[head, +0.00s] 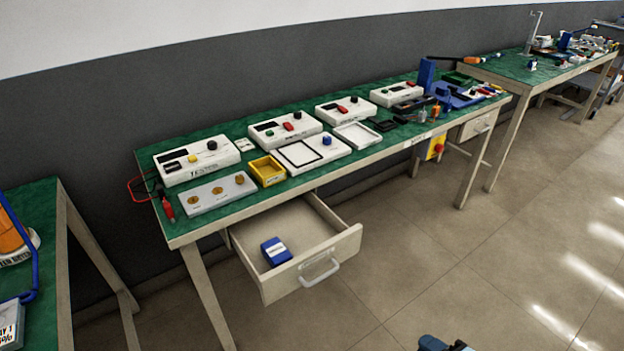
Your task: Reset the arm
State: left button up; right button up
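Neither gripper shows its fingers in the head view. A small blue and dark piece (445,343) pokes in at the bottom edge, right of centre. It may be part of my arm, but too little of it shows to tell. It is over the floor, apart from the workbench. The long workbench (322,175) has a green top. Its wooden drawer (312,277) is pulled open, with a blue box (276,251) inside.
White test units (285,128), a yellow bin (267,171) and a grey panel (217,194) stand on the bench. Another bench (40,190) is at the left, and one (510,66) at the far right. The floor (470,240) in front is clear.

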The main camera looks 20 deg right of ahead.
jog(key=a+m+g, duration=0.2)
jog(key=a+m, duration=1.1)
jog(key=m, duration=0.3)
pick_arm(q)
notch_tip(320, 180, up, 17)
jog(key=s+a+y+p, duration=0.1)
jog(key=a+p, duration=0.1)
jog(key=p, duration=2.3)
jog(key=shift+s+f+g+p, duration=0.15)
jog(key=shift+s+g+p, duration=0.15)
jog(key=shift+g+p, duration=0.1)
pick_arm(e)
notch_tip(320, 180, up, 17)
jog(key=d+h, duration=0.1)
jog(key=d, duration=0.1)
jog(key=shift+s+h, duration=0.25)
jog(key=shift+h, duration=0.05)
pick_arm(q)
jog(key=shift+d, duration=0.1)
